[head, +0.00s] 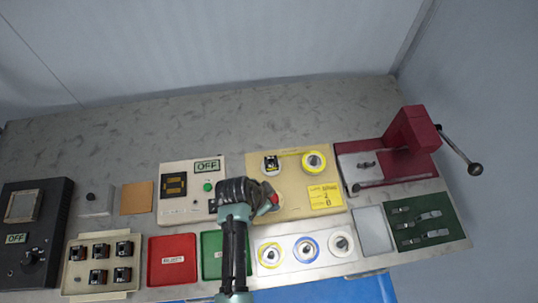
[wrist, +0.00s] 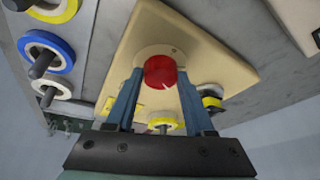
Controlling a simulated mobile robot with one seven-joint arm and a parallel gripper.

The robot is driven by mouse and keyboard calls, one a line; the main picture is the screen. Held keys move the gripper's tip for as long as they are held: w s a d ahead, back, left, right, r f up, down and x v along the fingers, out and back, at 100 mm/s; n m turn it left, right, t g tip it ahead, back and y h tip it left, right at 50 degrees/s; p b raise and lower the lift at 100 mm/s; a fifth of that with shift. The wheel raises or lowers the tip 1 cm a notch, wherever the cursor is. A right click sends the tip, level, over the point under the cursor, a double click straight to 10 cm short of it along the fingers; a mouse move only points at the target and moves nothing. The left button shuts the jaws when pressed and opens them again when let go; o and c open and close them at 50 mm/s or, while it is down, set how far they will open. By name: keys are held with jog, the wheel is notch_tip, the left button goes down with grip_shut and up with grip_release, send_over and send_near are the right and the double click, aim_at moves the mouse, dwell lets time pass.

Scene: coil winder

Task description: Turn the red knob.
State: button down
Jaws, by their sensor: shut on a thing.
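The red knob (wrist: 161,72) sits on a pale round disc on the cream winder panel (wrist: 212,48) in the wrist view. My gripper (wrist: 159,76) is shut on the red knob, with one blue finger on each side of it. In the head view my gripper (head: 268,203) is over the left part of the cream panel (head: 290,205). Only a small bit of the red knob (head: 274,199) shows there beside the gripper; the rest is hidden.
A dark red crank machine (head: 410,135) stands right. The bench behind is clear.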

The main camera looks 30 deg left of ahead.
jog(key=n+p, duration=0.1)
jog(key=n, duration=0.1)
jog(key=n+y, duration=0.1)
jog(key=n, duration=0.1)
jog(key=n+y+p, duration=0.1)
jog(key=shift+d+r+n+p, duration=0.1)
jog(key=shift+d+n+p, duration=0.15)
jog(key=shift+n+p, duration=0.15)
jog(key=n+y, duration=0.1)
jog(key=n, duration=0.1)
jog(key=n+y, duration=0.1)
jog(key=n, duration=0.2)
jog(key=shift+w+d+n, duration=0.15)
jog(key=shift+n, duration=0.15)
jog(key=n+g+y+b, duration=0.1)
jog(key=n, duration=0.2)
jog(key=n+g+b, duration=0.1)
jog(key=n, duration=0.2)
jog(key=shift+w+d+f+y, duration=0.1)
jog(key=shift+w+f+y, duration=0.1)
jog(key=shift+y, duration=0.2)
jog(key=n+g+b, duration=0.2)
jog(key=n, duration=0.2)
jog(key=shift+w, duration=0.1)
jog(key=shift+r+n+g+b, duration=0.1)
jog(key=shift+n+g+b, duration=0.45)
jog(key=shift+n, duration=0.65)
jog(key=shift+c, duration=1.4)
grip_release()
